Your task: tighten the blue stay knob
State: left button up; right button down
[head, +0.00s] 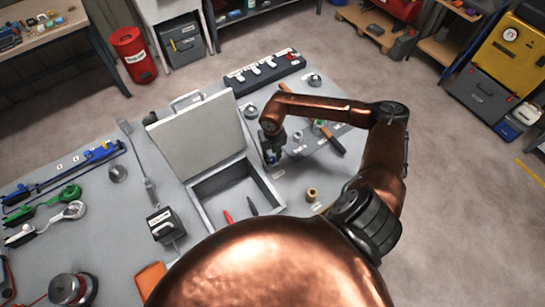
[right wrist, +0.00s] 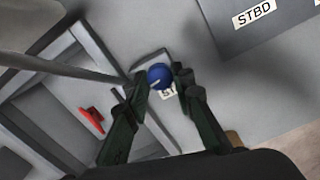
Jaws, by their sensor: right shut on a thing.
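The blue stay knob (right wrist: 160,76) is round with a pale mark on top. In the right wrist view it sits between the fingertips of my right gripper (right wrist: 161,82), beside the open grey case. A partly covered label reading "ST" (right wrist: 169,93) lies next to it. In the head view my right gripper (head: 270,159) points down at the case's right side and is shut on the knob, which shows only as a small bit of blue. The grey case (head: 205,196) stands open with its lid (head: 198,133) raised. My left gripper is not in view.
A red-handled tool (head: 228,216) and a dark one (head: 252,207) lie at the case's front. A brass fitting (head: 311,195) and an orange-handled tool (head: 334,142) lie to the right. A black switch strip (head: 264,70) stands behind. A black box (head: 165,225) sits left of the case.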

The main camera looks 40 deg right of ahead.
aim_at(272, 159)
jog(key=shift+w+d+m, duration=0.1)
jog(key=shift+m, duration=0.6)
jog(key=c, duration=1.7)
grip_release()
jog(key=shift+o, duration=0.2)
notch_tip(272, 159, up, 12)
jog(key=shift+r, duration=0.1)
